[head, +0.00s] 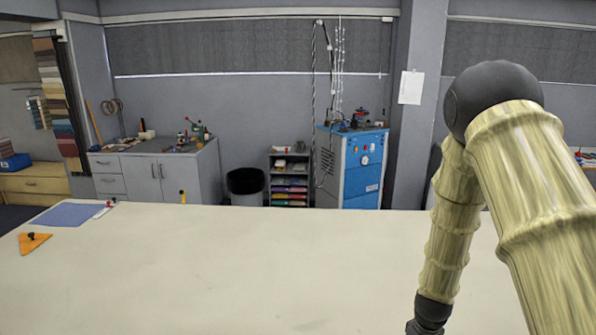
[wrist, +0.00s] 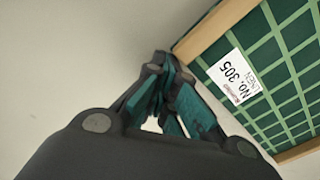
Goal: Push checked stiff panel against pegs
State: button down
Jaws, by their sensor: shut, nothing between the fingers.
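The checked panel (wrist: 272,68), dark green with pale green grid lines, a tan edge and a white label reading "No. 305 LINEN", fills the upper right of the wrist view and runs out of frame. My gripper (wrist: 162,64) is shut and empty. Its fingertips are close beside the panel's left tan edge; I cannot tell if they touch it. In the head view only my arm shows at the right, and the gripper and panel are out of frame. No pegs can be made out for certain in either view.
The pale cloth table (head: 230,265) is clear across its middle. A small yellow upright item (head: 182,197) shows at the far edge.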

jog(key=shift+s+f, duration=0.15)
jog(key=shift+s, duration=0.1)
jog(key=shift+w+r+p, duration=0.35)
jog(key=shift+r+p, duration=0.4)
jog(key=shift+r, duration=0.3)
jog(key=shift+w+r+p, duration=0.4)
jog(key=shift+r+p, duration=0.35)
jog(key=shift+r, duration=0.25)
jog(key=shift+w+r+p, duration=0.35)
jog(key=shift+r+p, duration=0.4)
jog(key=shift+r, duration=0.3)
jog(key=shift+f, duration=0.1)
